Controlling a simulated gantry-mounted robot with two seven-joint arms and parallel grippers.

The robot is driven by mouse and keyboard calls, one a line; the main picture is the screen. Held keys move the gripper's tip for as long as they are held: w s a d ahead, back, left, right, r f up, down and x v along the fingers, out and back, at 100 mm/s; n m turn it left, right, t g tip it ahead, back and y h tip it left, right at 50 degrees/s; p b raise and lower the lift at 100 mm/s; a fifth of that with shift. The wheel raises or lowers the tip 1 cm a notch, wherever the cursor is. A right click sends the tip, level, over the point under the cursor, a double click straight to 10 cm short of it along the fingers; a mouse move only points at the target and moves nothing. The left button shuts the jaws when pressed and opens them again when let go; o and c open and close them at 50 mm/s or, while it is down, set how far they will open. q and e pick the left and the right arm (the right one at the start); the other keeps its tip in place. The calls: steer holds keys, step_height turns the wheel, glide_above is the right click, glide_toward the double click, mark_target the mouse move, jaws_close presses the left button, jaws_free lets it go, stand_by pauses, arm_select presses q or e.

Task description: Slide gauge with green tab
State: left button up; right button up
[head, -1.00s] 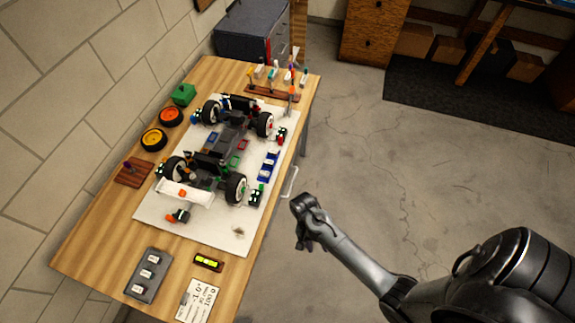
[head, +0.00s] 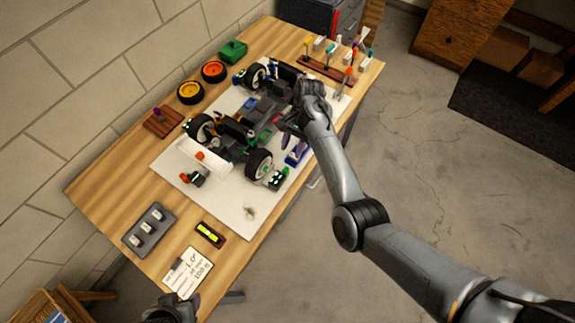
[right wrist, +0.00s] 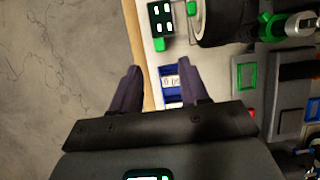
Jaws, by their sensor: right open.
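A dark gauge block with white marks and a green tab (head: 278,179) sits on the white mat by the near right wheel of the car. It also shows at the top of the right wrist view (right wrist: 160,20). My right gripper (head: 291,143) is open above the mat's right side, beyond this gauge. In the right wrist view, its fingers (right wrist: 163,76) stand apart over a blue tray (right wrist: 168,73) with white pieces. The gauge lies outside the fingers, untouched. A dark part of my left gripper (head: 172,309) shows at the bottom edge; its fingers are unclear.
The black car (head: 250,118) fills the middle of the white mat (head: 225,212). Another gauge with a red tab (head: 194,178) stands near its front. A tool rack (head: 325,72) is at the back right. A level (head: 209,234) and card (head: 188,272) lie at the near end.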

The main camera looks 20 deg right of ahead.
mark_target(286, 170)
steer(key=x, duration=0.9)
steer(key=shift+s+r, duration=0.1)
jaws_close()
